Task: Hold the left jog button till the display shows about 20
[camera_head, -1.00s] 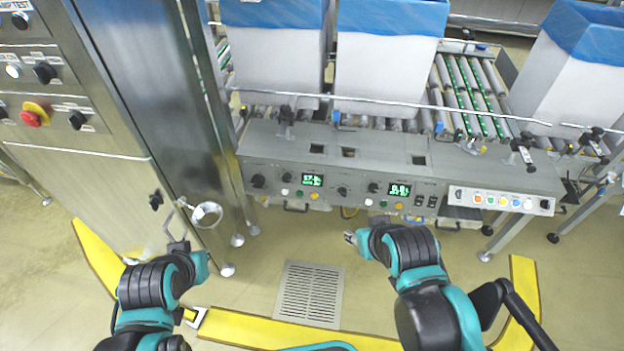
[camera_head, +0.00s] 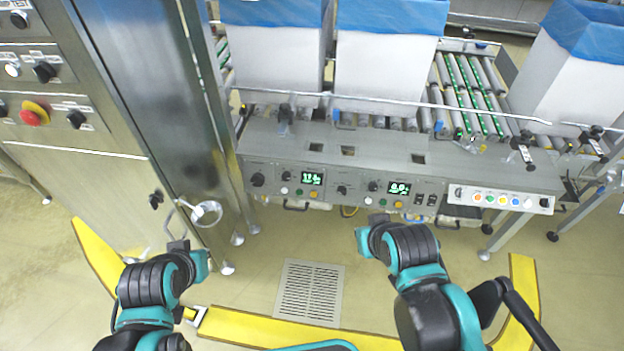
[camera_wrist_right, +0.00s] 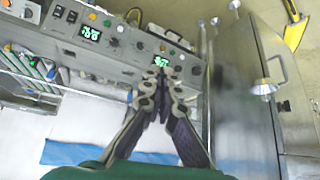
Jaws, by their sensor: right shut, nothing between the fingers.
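The control panel runs along the front of the conveyor. Its left display (camera_head: 312,178) is lit green, with digits too blurred to read surely. Below it sit a white button (camera_head: 284,191), a green button (camera_head: 299,192) and an orange button (camera_head: 314,195); I cannot read which is the jog button. The right display (camera_head: 399,188) is also lit. My right gripper (camera_wrist_right: 162,74) is shut and empty, its tips overlapping the panel near one display in the wrist view; contact is unclear. My left gripper (camera_head: 178,244) hangs by the steel cabinet; its fingers are unclear.
The steel cabinet (camera_head: 95,190) with a round handle (camera_head: 207,213) stands left. Lined boxes (camera_head: 385,70) stand on the rollers behind the panel. A row of coloured buttons (camera_head: 503,200) is at right.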

